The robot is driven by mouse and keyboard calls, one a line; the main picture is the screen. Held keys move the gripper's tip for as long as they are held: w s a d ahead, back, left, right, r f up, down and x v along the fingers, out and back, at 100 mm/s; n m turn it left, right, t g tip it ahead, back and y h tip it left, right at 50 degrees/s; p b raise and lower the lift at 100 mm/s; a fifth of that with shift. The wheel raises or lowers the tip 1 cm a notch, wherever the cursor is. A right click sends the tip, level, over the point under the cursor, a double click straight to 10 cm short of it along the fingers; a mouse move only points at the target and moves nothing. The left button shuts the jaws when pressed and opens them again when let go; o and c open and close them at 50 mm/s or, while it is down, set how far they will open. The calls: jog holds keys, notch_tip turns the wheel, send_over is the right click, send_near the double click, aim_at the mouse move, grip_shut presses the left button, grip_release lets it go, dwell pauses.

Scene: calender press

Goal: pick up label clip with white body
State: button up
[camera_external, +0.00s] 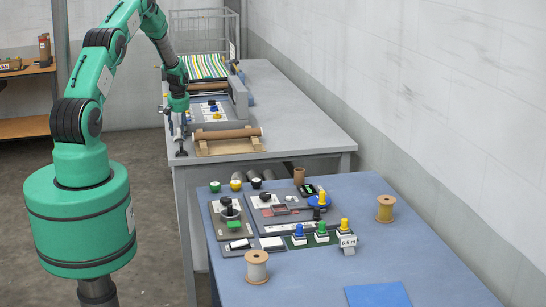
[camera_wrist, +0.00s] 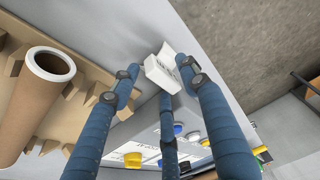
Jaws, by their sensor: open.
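A small white clip (camera_wrist: 160,72) with a pale label plate standing on it lies on the grey tabletop in the wrist view. In the external view my gripper (camera_external: 181,138) is low at the left edge of the far grey table, and the clip cannot be made out there.
A brown tube (camera_external: 228,134) lies on a wooden cradle (camera_external: 233,150) right of my gripper. A control panel with blue (camera_wrist: 178,129) and yellow (camera_wrist: 133,159) knobs is close by. The nearer blue table (camera_external: 300,280) holds spools, knobs and another white labelled piece (camera_external: 347,241).

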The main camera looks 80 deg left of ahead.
aim_at(179, 129)
jog(key=c, duration=1.1)
jog(key=shift+o, duration=0.2)
jog(key=shift+r, duration=0.1)
jog(key=shift+r, duration=0.85)
jog(key=shift+v, duration=0.85)
jog(key=s+d+b, duration=0.1)
jog(key=s+d, duration=0.2)
jog(key=d, duration=0.4)
jog(key=s+d+r+b, duration=0.1)
jog(key=s+d, duration=0.2)
jog(key=d, duration=0.4)
jog(key=shift+s+r, duration=0.25)
